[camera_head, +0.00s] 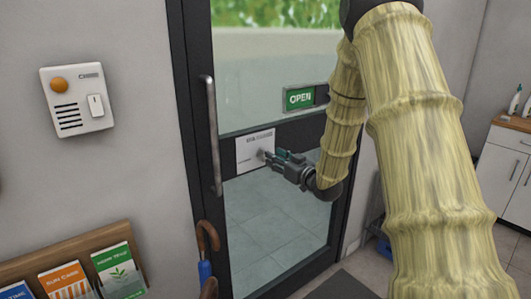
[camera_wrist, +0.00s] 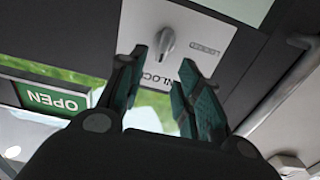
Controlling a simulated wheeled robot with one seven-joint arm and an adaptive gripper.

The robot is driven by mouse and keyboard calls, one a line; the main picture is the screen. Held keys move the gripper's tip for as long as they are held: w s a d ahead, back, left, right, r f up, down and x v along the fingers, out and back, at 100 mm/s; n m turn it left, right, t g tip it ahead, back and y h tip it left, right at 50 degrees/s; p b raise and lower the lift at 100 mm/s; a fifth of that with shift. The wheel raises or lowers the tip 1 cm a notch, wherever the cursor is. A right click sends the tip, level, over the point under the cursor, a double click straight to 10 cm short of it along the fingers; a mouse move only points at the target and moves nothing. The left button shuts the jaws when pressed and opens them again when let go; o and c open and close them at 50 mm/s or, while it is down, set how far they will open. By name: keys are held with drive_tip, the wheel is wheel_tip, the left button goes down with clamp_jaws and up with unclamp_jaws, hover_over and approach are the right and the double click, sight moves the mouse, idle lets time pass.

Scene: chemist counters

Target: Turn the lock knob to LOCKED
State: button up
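The lock knob (camera_wrist: 167,42) is a small grey lever on a white plate (camera_wrist: 200,28) on the glass door. The plate also shows in the head view (camera_head: 254,146), below the OPEN sign. In the wrist view the knob lies just beyond and between my gripper's fingertips (camera_wrist: 162,58), with a finger to each side; I cannot tell whether they touch it. My gripper (camera_head: 271,156) is open in front of the plate. Large letters, seemingly part of UNLOCKED, show between the fingers, partly hidden.
The dark-framed door (camera_head: 195,130) has a long vertical handle (camera_head: 212,135) left of the plate. A green OPEN sign (camera_head: 299,97) hangs above it. An umbrella (camera_head: 207,245) stands by the frame. An intercom (camera_head: 77,101) and brochure rack (camera_head: 60,250) are on the left wall.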

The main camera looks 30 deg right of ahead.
sight(262, 155)
drive_tip(key=w, duration=0.6)
drive_tip(key=shift+w+a+p, duration=0.15)
drive_tip(key=shift+a+p, duration=0.1)
drive_tip(key=shift+p, duration=0.1)
clamp_jaws()
